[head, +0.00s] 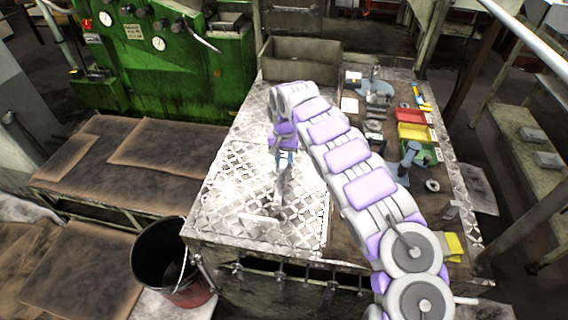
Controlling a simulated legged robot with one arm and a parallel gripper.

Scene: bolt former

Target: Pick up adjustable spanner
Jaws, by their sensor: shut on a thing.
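My gripper (285,159) is at the end of my white and purple arm, over the left part of the metal-topped workbench (225,190). It is shut on a slim grey metal tool, which looks like the adjustable spanner (281,184). The spanner hangs down below the fingers, roughly upright in the picture. I cannot tell whether its lower end touches the bench top. Its upper end is hidden by the gripper.
A grey metal bin (300,62) stands at the bench's back. Red (410,116), yellow (414,132) and green trays line the right side, near a vice (410,155). A pale flat piece (258,221) lies near the front edge. A black bucket (165,255) stands left.

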